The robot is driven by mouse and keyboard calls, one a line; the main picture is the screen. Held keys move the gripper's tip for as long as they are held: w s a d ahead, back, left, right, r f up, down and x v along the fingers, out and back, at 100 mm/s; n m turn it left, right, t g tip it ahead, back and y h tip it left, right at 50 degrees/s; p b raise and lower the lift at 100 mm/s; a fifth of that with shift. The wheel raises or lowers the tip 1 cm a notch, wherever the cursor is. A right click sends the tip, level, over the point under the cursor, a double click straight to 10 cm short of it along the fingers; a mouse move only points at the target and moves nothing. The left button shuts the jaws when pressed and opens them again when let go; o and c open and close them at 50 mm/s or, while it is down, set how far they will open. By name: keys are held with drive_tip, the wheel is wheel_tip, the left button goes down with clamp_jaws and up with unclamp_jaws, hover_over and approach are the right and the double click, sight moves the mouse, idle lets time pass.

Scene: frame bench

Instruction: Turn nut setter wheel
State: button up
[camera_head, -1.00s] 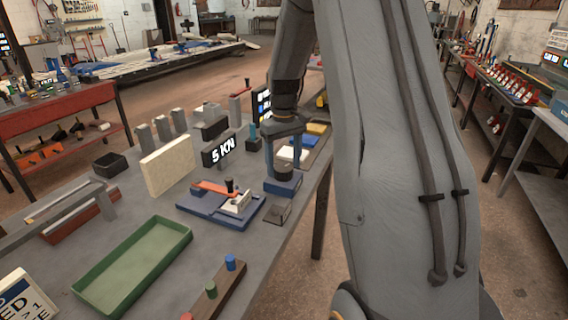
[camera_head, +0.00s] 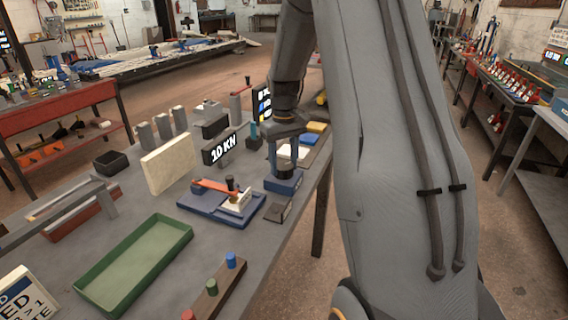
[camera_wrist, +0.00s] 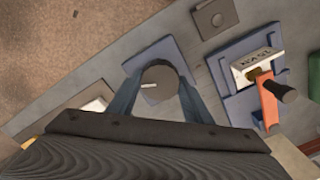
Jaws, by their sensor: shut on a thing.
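The nut setter wheel is a dark round knob (camera_wrist: 160,84) with a pale mark pointing left, on a blue base in the wrist view. In the head view its blue base (camera_head: 284,182) stands near the bench's right edge. My gripper (camera_wrist: 158,92) is shut on the wheel, with one finger on each side of it. In the head view my gripper (camera_head: 284,158) comes down from above onto the wheel and hides most of it. A black display (camera_head: 222,147) beside it reads "10 KN".
A blue fixture (camera_head: 215,207) with an orange lever (camera_head: 211,186) sits left of the wheel. A small dark square plate (camera_head: 277,212) lies in front. A green tray (camera_head: 130,262) and a cream board (camera_head: 170,163) stand further left.

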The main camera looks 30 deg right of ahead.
sight(284, 165)
drive_tip(key=m, duration=0.5)
drive_tip(key=shift+m+p, duration=0.3)
drive_tip(key=shift+p, duration=0.1)
drive_tip(key=m, duration=0.5)
drive_tip(key=shift+w+m, duration=0.1)
drive_tip(key=shift+m, duration=0.2)
drive_tip(key=shift+r, duration=0.1)
drive_tip(key=o, duration=1.1)
drive_tip(key=shift+c, duration=0.2)
wheel_tip(284, 165, up, 8)
drive_tip(key=shift+f+b, duration=0.15)
drive_tip(key=shift+b, duration=0.7)
